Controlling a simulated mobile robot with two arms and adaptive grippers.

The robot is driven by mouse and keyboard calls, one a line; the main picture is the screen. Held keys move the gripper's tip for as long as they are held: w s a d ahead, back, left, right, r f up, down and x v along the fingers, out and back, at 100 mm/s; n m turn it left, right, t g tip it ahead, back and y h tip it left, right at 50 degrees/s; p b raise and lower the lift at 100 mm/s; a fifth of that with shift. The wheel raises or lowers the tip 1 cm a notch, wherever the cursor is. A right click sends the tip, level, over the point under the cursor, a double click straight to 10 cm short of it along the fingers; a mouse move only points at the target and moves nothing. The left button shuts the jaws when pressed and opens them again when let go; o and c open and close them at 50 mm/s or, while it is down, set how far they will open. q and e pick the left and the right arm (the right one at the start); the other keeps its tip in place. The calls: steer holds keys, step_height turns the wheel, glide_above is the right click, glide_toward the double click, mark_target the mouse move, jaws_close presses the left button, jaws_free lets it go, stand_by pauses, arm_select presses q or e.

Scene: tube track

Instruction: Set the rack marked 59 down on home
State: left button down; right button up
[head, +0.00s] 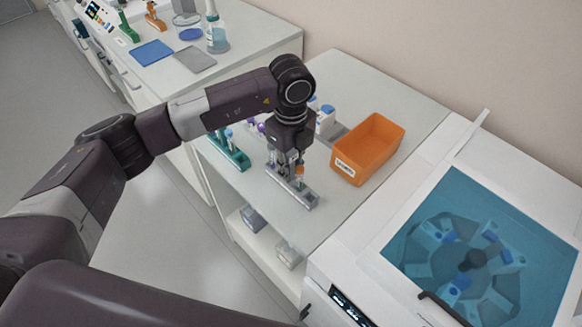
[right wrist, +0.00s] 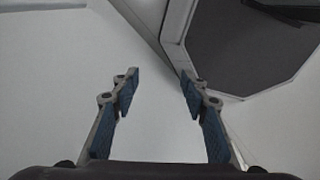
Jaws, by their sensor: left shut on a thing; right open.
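My left gripper (head: 290,164) points down over the counter and is shut on a grey rack (head: 308,199). The rack is long and narrow, and a tube with an orange cap (head: 299,171) stands in it. The gripper hides part of the rack, and no number on it is readable. I cannot tell whether its underside touches the counter. A teal rack (head: 237,157) with tubes stands to the left. I cannot make out a spot marked home. My right gripper (right wrist: 158,88) is open and empty in the right wrist view.
An orange bin (head: 372,143) with a label stands right of the rack on the white counter (head: 335,215). White bottles (head: 325,118) stand behind my gripper. A machine with a blue see-through lid (head: 480,250) is at right. Bare counter lies in front of the bin.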

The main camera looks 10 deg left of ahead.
arm_select(q)
steer(key=shift+f+b, duration=0.35)
steer(key=c, duration=1.7)
jaws_free()
steer(key=shift+r, duration=0.25)
step_height(320, 180, up, 12)
steer(key=shift+f, duration=0.25)
